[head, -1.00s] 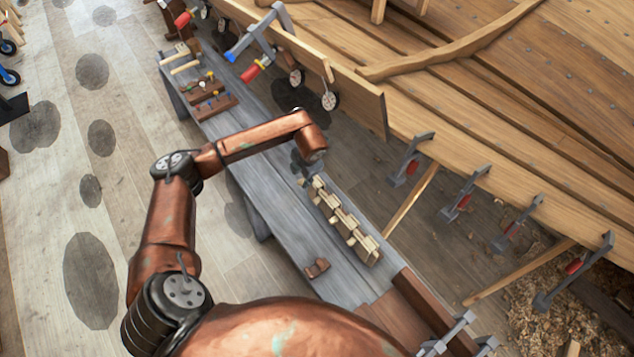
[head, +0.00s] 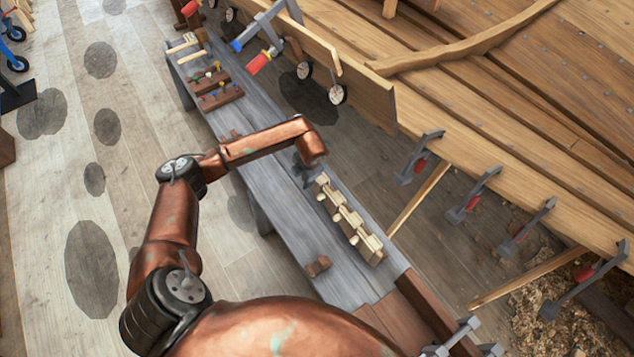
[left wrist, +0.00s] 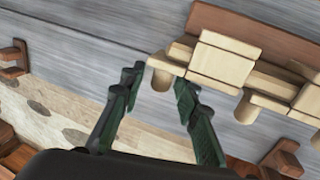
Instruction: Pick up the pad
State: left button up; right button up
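Several pale wooden pads (head: 350,219) stand in a row in a brown rack on the grey bench; which one is meant I cannot tell. In the left wrist view, the nearest pale pad (left wrist: 218,62) sits at the top, with a round peg-like end close to my fingertips. My left gripper (head: 306,170) is above the bench at the far end of this row, partly hidden by its own arm. In the left wrist view the left gripper (left wrist: 156,88) has its dark green fingers apart with nothing between them. My right gripper is not seen.
The grey bench (head: 275,217) carries a small brown wooden piece (head: 318,265) and brown tool racks (head: 213,88) at its far end. The planked hull (head: 510,90) rises to the right, with several clamps (head: 417,158) along its edge. Free floor lies left.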

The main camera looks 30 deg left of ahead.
pick_arm(q)
grip_shut()
jog(key=shift+r, duration=0.15)
dwell(0.4)
